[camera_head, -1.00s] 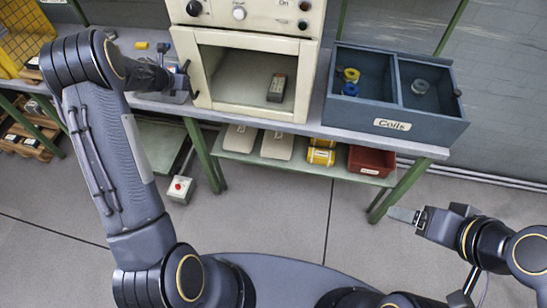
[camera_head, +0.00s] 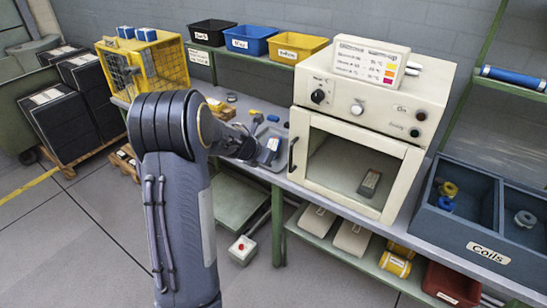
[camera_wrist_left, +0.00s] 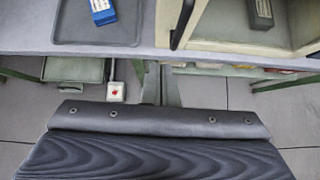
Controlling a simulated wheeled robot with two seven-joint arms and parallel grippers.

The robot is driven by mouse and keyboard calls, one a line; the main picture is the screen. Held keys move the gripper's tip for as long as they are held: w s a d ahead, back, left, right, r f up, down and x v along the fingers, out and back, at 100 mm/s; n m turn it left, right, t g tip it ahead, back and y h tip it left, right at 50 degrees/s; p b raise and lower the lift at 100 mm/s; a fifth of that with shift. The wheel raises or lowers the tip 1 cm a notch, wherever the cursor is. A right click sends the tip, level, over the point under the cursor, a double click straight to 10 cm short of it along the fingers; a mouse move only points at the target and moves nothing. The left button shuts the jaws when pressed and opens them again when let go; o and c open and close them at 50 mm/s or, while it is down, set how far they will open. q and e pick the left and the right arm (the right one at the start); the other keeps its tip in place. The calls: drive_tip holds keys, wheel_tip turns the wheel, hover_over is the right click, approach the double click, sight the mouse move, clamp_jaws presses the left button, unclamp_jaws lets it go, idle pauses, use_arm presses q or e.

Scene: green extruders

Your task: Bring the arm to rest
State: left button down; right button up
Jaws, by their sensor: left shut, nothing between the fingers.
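My left arm comes in from the lower left in the head view, bent at the elbow, with its wrist and left gripper (camera_head: 250,150) in front of the bench by the grey tray. In the left wrist view the left gripper's fingers (camera_wrist_left: 161,84) are together and empty, below the bench edge between tray and oven. The wrist covers part of the fingers in the head view. My right arm and gripper are not in the head view.
The cream oven (camera_head: 400,125) stands open-fronted with a dark device (camera_head: 370,183) inside. A blue device (camera_head: 269,151) lies on the grey tray (camera_wrist_left: 68,36). The coils box (camera_head: 490,249) is at right. A red-button box (camera_head: 242,249) stands on the floor.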

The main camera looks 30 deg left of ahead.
use_arm(q)
drive_tip(key=s+d+r+n+t+y, duration=0.15)
drive_tip(key=s+r+n, duration=0.45)
drive_tip(key=n, duration=0.6)
drive_tip(key=s+r+n+g+y, duration=0.1)
drive_tip(key=s+r+n+y, duration=0.1)
drive_tip(key=s+r+n, duration=0.7)
drive_tip(key=s+d+f+n+g+h, duration=0.2)
drive_tip(key=s+d+f+n+h, duration=0.1)
drive_tip(key=s+d+n, duration=0.5)
drive_tip(key=s+d+f+n+g+h, duration=0.1)
drive_tip(key=s+d+f+n+h, duration=0.3)
drive_tip(key=s+d+n, duration=0.5)
drive_tip(key=s+d, duration=0.1)
drive_tip(key=d, duration=0.2)
drive_tip(key=shift+f+g, duration=0.2)
drive_tip(key=shift+g, duration=0.15)
drive_tip(key=shift+s, duration=0.1)
